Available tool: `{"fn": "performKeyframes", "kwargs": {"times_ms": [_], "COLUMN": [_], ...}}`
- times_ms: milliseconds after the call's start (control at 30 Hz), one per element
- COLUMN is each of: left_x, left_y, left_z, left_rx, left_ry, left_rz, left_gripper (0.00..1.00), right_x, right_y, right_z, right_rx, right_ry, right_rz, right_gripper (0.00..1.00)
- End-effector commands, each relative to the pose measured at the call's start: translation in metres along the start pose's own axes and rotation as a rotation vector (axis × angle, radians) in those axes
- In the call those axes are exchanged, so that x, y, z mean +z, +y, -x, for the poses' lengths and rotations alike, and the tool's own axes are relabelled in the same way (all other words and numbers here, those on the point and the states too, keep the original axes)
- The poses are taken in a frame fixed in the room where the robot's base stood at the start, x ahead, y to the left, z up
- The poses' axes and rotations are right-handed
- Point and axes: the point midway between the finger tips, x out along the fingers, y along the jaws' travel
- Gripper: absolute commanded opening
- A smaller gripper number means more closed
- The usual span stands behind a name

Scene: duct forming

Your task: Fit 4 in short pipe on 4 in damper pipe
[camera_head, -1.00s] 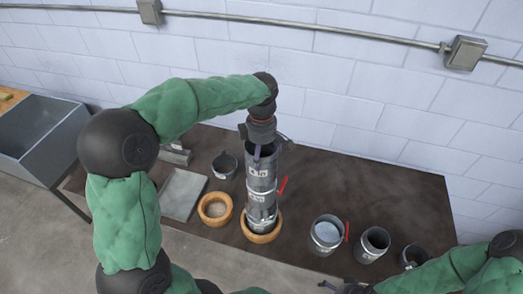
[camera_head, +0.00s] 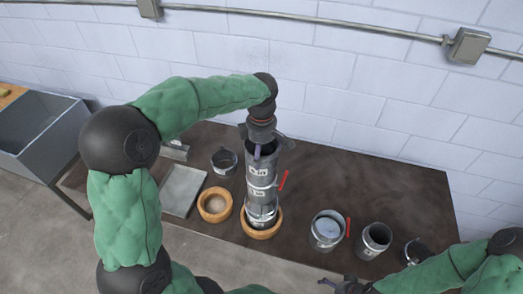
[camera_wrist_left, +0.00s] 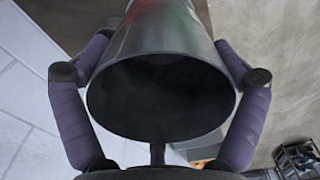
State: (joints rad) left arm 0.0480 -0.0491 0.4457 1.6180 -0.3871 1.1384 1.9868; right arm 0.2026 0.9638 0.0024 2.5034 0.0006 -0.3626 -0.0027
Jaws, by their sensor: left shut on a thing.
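My left gripper (camera_head: 264,150) is shut on the top rim of a grey metal pipe (camera_head: 262,165), one finger on each side. The left wrist view shows the pipe's open round end (camera_wrist_left: 160,95) between the purple fingers. The pipe stands upright on a stack of labelled metal pipe pieces (camera_head: 262,212). A red damper handle (camera_head: 283,180) sticks out at the stack's right side. The pieces look in line, but I cannot tell how deep the joints overlap. My right gripper (camera_head: 338,285) is low at the bottom edge, away from the stack, and its jaws are unclear.
The stack stands in a wooden ring (camera_head: 276,226). An empty wooden ring (camera_head: 202,205) and a grey tray (camera_head: 181,190) are to its left. A small pot-like pipe (camera_head: 224,163) stands behind. Several pipes, one with a red handle (camera_head: 349,227), stand right. The table's back right is clear.

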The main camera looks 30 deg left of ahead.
Motion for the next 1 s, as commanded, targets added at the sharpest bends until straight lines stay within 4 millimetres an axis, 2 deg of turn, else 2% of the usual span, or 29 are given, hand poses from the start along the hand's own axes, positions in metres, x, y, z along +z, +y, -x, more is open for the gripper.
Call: {"fn": "performKeyframes", "kwargs": {"times_ms": [967, 1000], "left_x": [0.000, 0.000], "left_y": [0.000, 0.000], "left_z": [-0.012, -0.011], "left_rx": [0.001, 0.001], "left_ry": [0.000, 0.000], "left_rz": [0.000, 0.000], "left_gripper": [0.36, 1.00], "right_x": [0.000, 0.000], "right_y": [0.003, 0.003], "right_z": [-0.009, -0.008], "right_rx": [0.000, 0.000], "right_ry": [0.000, 0.000], "right_rz": [0.000, 0.000], "right_gripper": [1.00, 1.00]}}
